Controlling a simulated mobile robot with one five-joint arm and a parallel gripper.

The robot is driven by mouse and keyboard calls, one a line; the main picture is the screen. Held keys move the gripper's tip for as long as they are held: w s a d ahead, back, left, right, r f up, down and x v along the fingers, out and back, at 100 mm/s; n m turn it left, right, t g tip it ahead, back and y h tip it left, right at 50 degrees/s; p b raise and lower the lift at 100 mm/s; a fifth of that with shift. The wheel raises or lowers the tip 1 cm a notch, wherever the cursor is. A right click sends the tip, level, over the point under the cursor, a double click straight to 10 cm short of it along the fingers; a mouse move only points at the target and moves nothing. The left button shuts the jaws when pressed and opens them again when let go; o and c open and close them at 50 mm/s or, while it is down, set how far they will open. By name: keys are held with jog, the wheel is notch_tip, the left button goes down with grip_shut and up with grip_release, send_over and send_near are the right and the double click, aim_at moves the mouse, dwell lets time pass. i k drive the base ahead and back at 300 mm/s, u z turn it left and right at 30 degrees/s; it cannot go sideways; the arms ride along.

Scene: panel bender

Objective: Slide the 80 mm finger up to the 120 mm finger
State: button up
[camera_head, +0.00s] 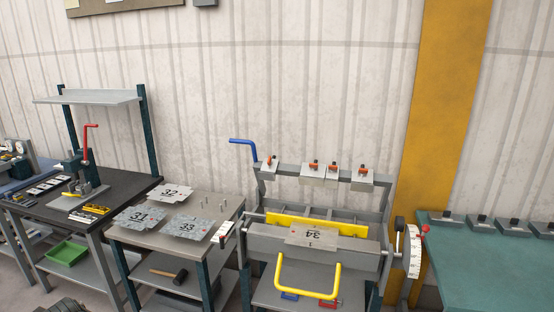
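The panel bender (318,240) stands right of centre with its upper beam (288,171) raised. Several grey fingers with orange-red clamps hang along this beam. A narrow finger (268,166) sits alone at the left, with a wide gap to its right. A wider finger (310,173) and a narrow finger (332,174) sit close together near the middle. Another wide finger (360,178) is at the right, a small gap away from them. I cannot read any width marks, so I cannot tell which are 80 mm and 120 mm. My gripper is not in view.
A sheet marked 34 (313,234) lies on the bender, before a yellow bar (350,227). A yellow handle (308,293) sticks out in front; a blue lever (243,141) rises at the back left. A sheet-covered table (190,242) stands left, a green bench (490,265) right.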

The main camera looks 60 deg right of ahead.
aim_at(270, 165)
jog(key=z, duration=1.25)
jog(key=i, duration=0.85)
